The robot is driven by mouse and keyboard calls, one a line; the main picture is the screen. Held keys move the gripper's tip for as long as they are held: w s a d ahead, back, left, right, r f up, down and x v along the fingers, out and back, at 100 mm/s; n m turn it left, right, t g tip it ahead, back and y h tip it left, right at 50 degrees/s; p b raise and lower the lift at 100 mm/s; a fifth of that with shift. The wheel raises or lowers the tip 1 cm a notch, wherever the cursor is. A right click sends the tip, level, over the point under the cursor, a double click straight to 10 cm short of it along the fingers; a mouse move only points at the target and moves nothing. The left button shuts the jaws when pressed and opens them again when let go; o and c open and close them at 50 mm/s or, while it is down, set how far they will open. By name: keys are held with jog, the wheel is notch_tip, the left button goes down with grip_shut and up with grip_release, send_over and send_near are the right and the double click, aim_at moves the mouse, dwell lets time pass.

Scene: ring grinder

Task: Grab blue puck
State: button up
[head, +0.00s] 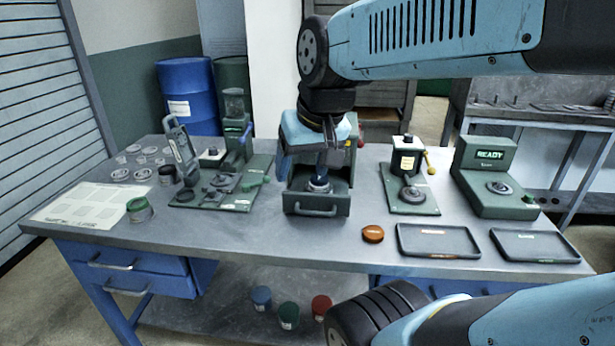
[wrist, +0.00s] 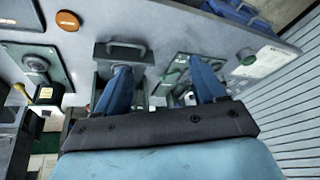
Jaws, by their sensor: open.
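I cannot make out a blue puck in either view. My gripper (head: 303,170) hangs over the open-fronted green machine at the middle of the table. Its blue fingers also show in the wrist view (wrist: 162,78), wide apart with nothing seen between them. One finger is over the machine's pulled-out drawer (head: 316,208), the other to its left in the head view. A grey round part (head: 318,185) sits in the drawer, partly hidden by the finger. An orange puck (head: 373,233) lies on the table right of the drawer.
A fixture board with a green press (head: 232,190) stands left of the drawer. A small press (head: 408,190) and a READY station (head: 490,185) stand right. Two empty trays (head: 438,241) (head: 535,246) lie at the front edge. Blue, green and red cans (head: 288,315) stand below the table.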

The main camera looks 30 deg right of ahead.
jog(key=shift+o, duration=0.2)
jog(key=w+d+f+m+g+y, duration=0.3)
jog(key=w+f+m+y, duration=0.1)
jog(key=w+f+m, duration=0.2)
jog(key=shift+m+g, duration=0.3)
jog(key=shift+m, duration=0.2)
jog(key=m+t+y, duration=0.7)
jog(key=m+t, duration=0.5)
jog(key=m, duration=0.7)
send_near(328, 179)
jog(key=shift+s+d+f, duration=0.2)
jog(key=shift+s+d, duration=0.15)
jog(key=shift+s, duration=0.2)
jog(key=shift+s+d+f, duration=0.15)
jog(key=shift+s+d, duration=0.15)
jog(key=shift+s, duration=0.25)
jog(key=shift+d+f+m+t, duration=0.1)
jog(key=shift+f+m+t, duration=0.2)
jog(key=shift+m+t, duration=0.1)
jog(key=x, duration=0.8)
jog(key=shift+r+x, duration=0.15)
jog(key=shift+x, duration=1.25)
jog(key=shift+r+x, duration=0.15)
jog(key=shift+x, duration=1.25)
jog(key=shift+c, duration=0.3)
